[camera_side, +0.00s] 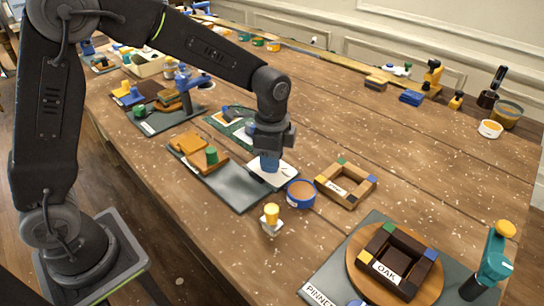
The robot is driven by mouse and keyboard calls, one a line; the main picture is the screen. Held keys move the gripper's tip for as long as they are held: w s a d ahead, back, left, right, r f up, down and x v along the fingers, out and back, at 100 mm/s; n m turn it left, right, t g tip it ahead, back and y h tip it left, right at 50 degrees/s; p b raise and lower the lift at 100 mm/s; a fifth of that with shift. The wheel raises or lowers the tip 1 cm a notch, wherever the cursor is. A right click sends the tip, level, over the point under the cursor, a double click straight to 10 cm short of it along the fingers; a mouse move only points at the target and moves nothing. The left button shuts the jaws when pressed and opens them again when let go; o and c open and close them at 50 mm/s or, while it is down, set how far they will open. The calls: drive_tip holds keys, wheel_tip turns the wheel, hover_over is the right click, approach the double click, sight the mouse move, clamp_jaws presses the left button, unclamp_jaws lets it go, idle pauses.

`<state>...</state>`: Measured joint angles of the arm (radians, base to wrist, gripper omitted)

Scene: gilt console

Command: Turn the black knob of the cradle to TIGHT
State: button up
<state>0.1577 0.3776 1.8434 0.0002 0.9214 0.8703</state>
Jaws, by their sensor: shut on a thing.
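My gripper (270,152) is low over the middle of the table, shut on a small blue piece (269,163). The blue piece is just above or touching a white pad (285,178); I cannot tell which. I cannot make out a black knob, a cradle or a TIGHT mark for certain. A dark square frame labelled OAK (381,272) sits on a round wooden disc (358,283) at the lower right, on a dark grey mat (335,268).
A blue-rimmed pot (301,194), a yellow-topped white piece (271,220) and a light wooden frame (346,184) stand close to my gripper. A teal tool with a yellow top (495,258) stands at the far right. The back middle of the table is mostly clear.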

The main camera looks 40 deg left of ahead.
idle(0.6)
drive_tip(key=o, duration=0.9)
wheel_tip(320, 180, up, 14)
drive_tip(key=shift+f, duration=0.1)
